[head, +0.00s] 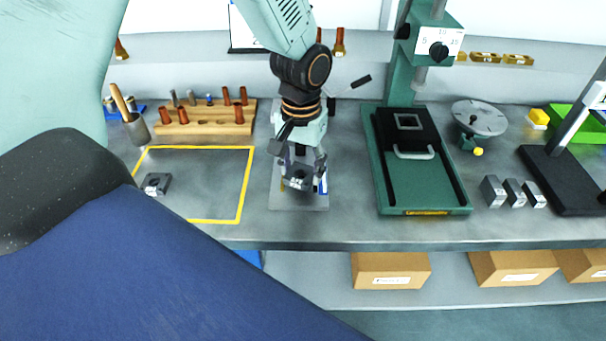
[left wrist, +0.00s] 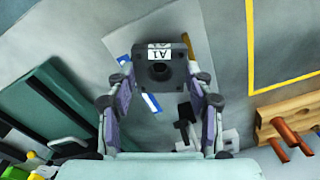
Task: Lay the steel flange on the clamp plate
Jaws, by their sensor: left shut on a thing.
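The steel flange (left wrist: 172,80) is a dark square block with a round hole and an "A1" label. In the left wrist view it sits between the fingers of my left gripper (left wrist: 157,66). In the head view my left gripper (head: 301,172) points down, shut on the flange (head: 298,182). The clamp plate (head: 298,203) is a grey plate below it, with a black-handled lever (head: 350,86) behind. The gripper hides part of the plate. I cannot tell whether the flange touches it. My right gripper is not in view.
A similar dark block (head: 156,182) lies inside a yellow outline (head: 243,184) at left. A wooden rack (head: 205,128) with pegs stands behind. A green press (head: 420,190) stands right of the plate. Steel blocks (head: 493,191) lie farther right. The bench's front edge is close to the plate.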

